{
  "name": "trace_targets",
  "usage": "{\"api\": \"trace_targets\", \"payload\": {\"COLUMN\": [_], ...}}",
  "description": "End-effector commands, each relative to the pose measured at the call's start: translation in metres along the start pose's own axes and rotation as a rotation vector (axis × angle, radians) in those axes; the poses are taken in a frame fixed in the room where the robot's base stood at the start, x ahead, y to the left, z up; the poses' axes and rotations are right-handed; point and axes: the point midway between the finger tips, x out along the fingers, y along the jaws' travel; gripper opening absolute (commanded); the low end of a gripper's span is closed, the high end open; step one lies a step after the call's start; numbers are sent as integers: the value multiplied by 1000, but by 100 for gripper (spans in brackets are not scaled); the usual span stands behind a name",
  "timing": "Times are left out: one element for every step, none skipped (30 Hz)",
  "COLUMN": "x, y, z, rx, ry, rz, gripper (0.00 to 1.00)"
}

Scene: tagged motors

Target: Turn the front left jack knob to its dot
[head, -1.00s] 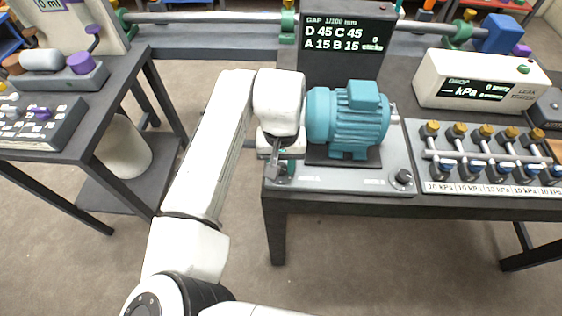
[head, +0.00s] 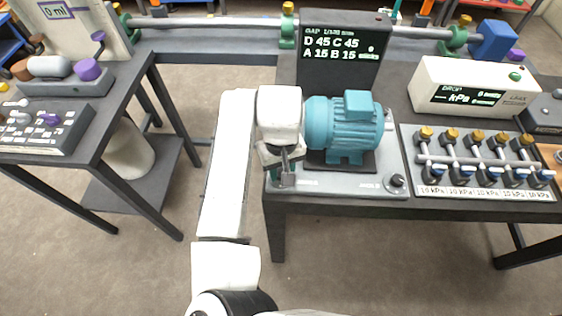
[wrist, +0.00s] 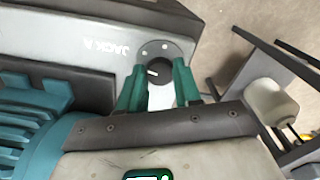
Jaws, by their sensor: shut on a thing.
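The front left jack knob (wrist: 156,71) is a dark round knob with a white pointer line, set on a grey disc with small light dots, beside the upside-down label JACK A. The pointer lies roughly across the wrist picture. My gripper (wrist: 158,82) has its two green fingers shut on the knob, one at each side. In the head view my gripper (head: 287,180) is at the front left corner of the grey motor plate (head: 335,184) and hides the knob. The teal motor (head: 343,128) stands on that plate.
The black gap display (head: 343,48) behind the motor reads D 45, C 45, A 15, B 15. A second jack knob (head: 398,180) is at the plate's front right. A row of valves (head: 477,160) stands further right. Open floor lies between the two tables.

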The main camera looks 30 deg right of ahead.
Motion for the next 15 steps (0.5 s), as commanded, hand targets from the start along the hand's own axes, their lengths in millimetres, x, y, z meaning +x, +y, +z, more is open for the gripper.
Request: {"api": "trace_targets", "payload": {"x": [-6,-6,-6,-6,-6,-6,-6,-6,-6,-6,-6,-6,-6,-6,-6], "y": [2,2,2,2,2,2,2,2,2,2,2,3,2,3,3], "z": [0,0,0,0,0,0,0,0,1,0,0,0,0,0,0], "rx": [-48,-77,-115,-143,-172,-211,-238,-268,-305,-334,-361,-397,-423,-446,-474], "ry": [-1,-1,-1,-1,0,-1,-2,-2,-2,-2,-2,-2,-1,-2,-3], "rz": [7,6,6,7,6,6,7,6,6,6,7,7,6,6,6], "gripper": [3,3,3,3,3,3,3,3,3,3,3,3,3,3,3]}}
